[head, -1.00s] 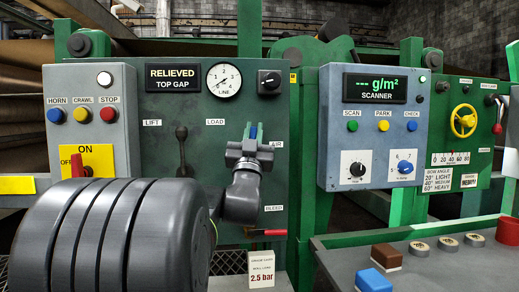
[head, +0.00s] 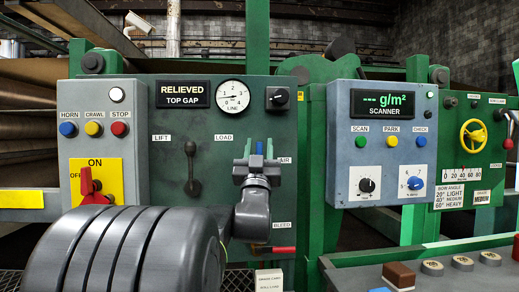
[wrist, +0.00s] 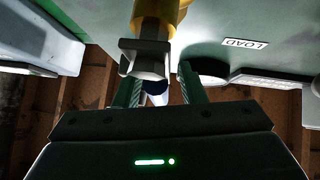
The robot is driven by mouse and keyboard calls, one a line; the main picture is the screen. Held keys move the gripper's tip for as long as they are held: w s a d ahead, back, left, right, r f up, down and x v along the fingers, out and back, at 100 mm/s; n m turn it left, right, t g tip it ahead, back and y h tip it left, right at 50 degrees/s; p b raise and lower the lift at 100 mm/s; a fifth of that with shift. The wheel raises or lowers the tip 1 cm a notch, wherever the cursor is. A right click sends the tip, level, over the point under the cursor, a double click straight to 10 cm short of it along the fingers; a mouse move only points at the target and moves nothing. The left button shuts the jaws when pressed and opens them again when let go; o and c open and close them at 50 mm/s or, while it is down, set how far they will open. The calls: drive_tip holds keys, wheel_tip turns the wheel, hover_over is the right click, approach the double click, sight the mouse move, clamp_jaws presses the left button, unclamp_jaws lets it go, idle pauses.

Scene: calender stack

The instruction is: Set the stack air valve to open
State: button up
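The AIR label (head: 285,160) is on the right part of the dark green stack panel (head: 232,130). My gripper (head: 258,150) is just left of that label and covers most of the valve there. A blue piece shows between its two green fingers in the head view. In the wrist view, a yellow fitting (wrist: 160,15) with a grey part (wrist: 145,58) stands just beyond my gripper (wrist: 162,85). A small blue and white end (wrist: 155,95) lies between the fingers, with a gap beside the right finger. My gripper looks open. The valve's setting cannot be read.
The black lift/load lever (head: 190,165) stands left of my gripper. The BLEED valve's red handle (head: 283,250) is below it. The scanner box (head: 375,150) sticks out to the right. A yellow plate with a red switch (head: 92,185) is at left.

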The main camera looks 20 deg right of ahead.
drive_tip(key=v, duration=1.4)
drive_tip(key=shift+w, duration=0.15)
drive_tip(key=x, duration=1.4)
drive_tip(key=shift+s, duration=0.25)
